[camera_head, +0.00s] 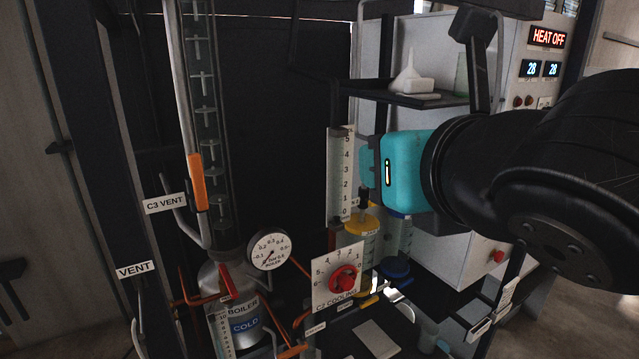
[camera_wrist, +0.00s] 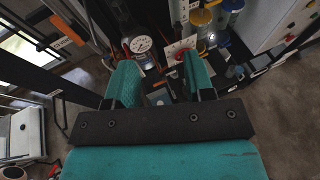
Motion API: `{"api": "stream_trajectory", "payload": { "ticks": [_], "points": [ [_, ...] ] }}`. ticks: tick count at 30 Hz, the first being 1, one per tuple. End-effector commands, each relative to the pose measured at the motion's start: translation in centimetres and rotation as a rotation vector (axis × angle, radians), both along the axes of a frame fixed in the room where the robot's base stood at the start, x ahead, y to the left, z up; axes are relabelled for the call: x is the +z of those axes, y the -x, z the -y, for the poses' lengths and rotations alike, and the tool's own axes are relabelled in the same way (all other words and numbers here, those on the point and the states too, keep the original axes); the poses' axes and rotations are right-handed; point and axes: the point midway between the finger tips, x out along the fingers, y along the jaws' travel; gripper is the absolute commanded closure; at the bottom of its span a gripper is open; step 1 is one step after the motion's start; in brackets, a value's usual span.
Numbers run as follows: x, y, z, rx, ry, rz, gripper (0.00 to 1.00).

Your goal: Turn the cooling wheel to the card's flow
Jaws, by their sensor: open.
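The cooling wheel (camera_head: 344,279) is a red round knob on a white dial plate (camera_head: 322,292) with numbers around it, above a label reading C2 COOLING. It also shows, small, in the wrist view (camera_wrist: 182,54). My teal gripper (camera_head: 368,174) is above and a little right of the wheel in the head view, apart from it. In the wrist view my gripper (camera_wrist: 162,78) has its two fingers spread, with nothing held between them. A pale sheet (camera_head: 376,338) lies below the wheel; I cannot read anything on it. I cannot identify the card for certain.
A round gauge (camera_head: 268,250) and the boiler vessel (camera_head: 222,285) stand left of the wheel. A tall numbered scale (camera_head: 341,180) rises behind it. Yellow-capped (camera_head: 362,222) and blue-capped (camera_head: 396,267) containers stand to its right. An orange-handled vent lever (camera_head: 197,181) is at left.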

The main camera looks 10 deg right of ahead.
Motion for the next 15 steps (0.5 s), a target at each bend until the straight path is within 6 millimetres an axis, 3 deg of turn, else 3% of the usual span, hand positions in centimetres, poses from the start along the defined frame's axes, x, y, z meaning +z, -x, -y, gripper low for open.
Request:
{"api": "stream_trajectory", "payload": {
  "ticks": [4,7,11,15],
  "points": [
    [-0.8,-0.2,-0.1,0.002,-0.002,-0.006,0.38],
    [-4.2,-1.0,-0.9,0.016,-0.021,-0.036,0.38],
    [-12.6,-3.2,-2.6,0.051,-0.109,-0.130,0.38],
    [-22.9,-5.6,-4.3,0.073,-0.320,-0.278,0.38]
  ]
}}
